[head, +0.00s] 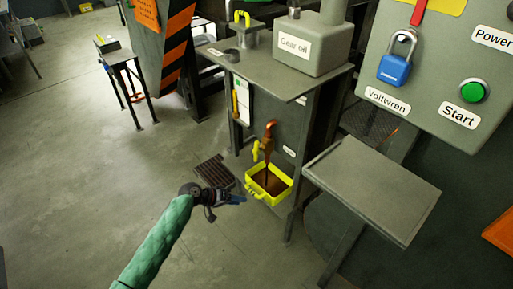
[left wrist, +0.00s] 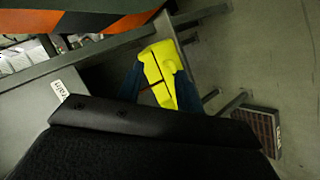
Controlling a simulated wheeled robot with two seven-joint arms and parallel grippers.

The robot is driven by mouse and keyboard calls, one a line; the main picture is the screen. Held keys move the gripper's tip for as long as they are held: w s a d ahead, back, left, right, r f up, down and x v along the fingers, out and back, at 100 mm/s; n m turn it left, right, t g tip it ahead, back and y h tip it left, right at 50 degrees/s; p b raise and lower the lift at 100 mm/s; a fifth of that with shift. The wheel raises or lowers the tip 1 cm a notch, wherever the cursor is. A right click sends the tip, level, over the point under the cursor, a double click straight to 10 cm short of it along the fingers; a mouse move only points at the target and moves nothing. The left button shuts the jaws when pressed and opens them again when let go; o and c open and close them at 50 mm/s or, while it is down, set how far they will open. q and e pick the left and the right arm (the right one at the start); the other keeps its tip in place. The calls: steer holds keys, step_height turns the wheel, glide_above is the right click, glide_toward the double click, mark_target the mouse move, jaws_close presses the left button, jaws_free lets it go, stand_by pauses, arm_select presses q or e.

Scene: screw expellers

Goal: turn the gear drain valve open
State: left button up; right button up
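The drain valve (head: 269,132) is a copper-brown fitting on the front of the grey gear oil cabinet (head: 275,105). Its yellow handle (head: 256,151) hangs at its left side. Brown oil runs from it into a yellow tray (head: 281,198) below. My left gripper (head: 237,199) is at the tray's left, lower in the head view than the handle. In the left wrist view its blue fingers (left wrist: 158,88) are apart, with a yellow part (left wrist: 160,65) between or beyond them. I cannot tell whether that is handle or tray, or if they touch. My right gripper is not in view.
A floor grate (head: 214,171) lies left of the tray. A grey slanted stand (head: 372,185) is at the right, below a control panel (head: 430,70) with a blue padlock (head: 396,66) and a green button (head: 473,92).

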arm_select(q)
steer(key=w+d+r+m+t+y, duration=0.1)
steer(key=w+d+r+m+t, duration=0.1)
steer(key=d+r+m+t, duration=0.25)
steer(key=m+t+h, duration=0.1)
steer(key=m+t, duration=0.1)
steer(key=t, duration=0.5)
glide_toward(257, 150)
steer(key=x, duration=0.3)
steer(key=shift+a+p+x, duration=0.25)
steer(key=shift+p+x, duration=0.05)
steer(key=shift+x, duration=3.5)
steer(key=shift+w+f, duration=0.15)
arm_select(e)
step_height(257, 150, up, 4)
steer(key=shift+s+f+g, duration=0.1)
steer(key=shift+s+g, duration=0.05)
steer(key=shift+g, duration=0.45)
arm_select(q)
jaws_close()
steer(key=shift+n, duration=0.25)
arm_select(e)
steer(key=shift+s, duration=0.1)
